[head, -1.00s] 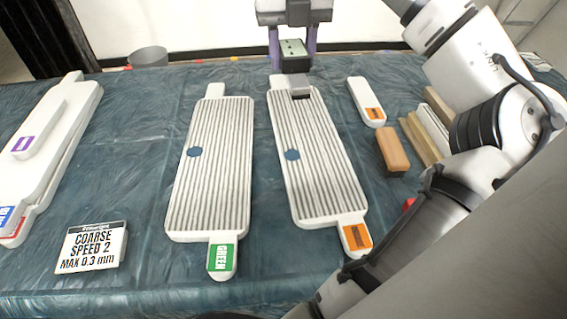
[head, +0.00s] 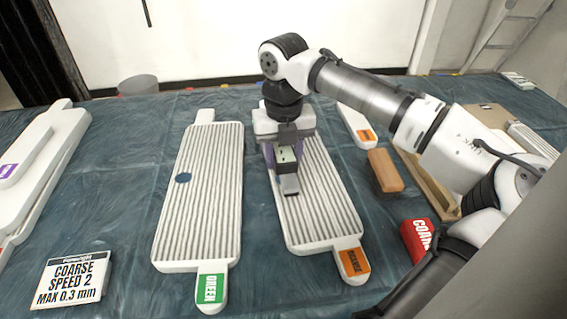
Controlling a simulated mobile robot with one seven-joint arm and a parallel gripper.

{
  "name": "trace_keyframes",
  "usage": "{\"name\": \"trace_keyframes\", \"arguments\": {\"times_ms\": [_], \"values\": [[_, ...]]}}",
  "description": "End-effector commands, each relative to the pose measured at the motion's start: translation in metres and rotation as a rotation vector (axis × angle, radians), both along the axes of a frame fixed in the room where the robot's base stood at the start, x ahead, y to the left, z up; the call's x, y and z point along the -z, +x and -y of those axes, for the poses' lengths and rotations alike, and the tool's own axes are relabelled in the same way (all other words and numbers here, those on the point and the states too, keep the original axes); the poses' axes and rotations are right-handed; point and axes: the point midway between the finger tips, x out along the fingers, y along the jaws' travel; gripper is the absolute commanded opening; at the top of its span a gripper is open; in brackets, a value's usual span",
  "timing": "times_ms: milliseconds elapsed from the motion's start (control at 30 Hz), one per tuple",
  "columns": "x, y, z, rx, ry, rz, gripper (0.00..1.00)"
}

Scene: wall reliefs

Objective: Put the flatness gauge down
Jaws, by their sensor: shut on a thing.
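The flatness gauge (head: 287,154) is a small dark block with a pale greenish face and a grey foot. My gripper (head: 284,150) is shut on it, with purple fingers at its sides. Gripper and gauge are over the middle of the ribbed white board with an orange tag (head: 322,213). The gauge's foot is at or just above the ribs; I cannot tell whether it touches. The gauge and gripper hide part of this board, including its blue dot.
A ribbed board with a green tag (head: 202,200) lies to the left. Bare blue cloth (head: 120,160) lies left of the green-tagged board.

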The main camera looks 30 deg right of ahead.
Motion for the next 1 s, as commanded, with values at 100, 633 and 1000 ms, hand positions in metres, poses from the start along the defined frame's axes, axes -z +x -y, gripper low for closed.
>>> {"name": "trace_keyframes", "arguments": {"times_ms": [100, 633, 1000], "values": [[0.018, 0.000, 0.000, -0.001, -0.001, -0.003, 0.11], [0.026, 0.000, 0.000, 0.000, -0.001, 0.000, 0.51], [0.026, 0.000, 0.000, -0.001, -0.001, 0.000, 0.63]]}}
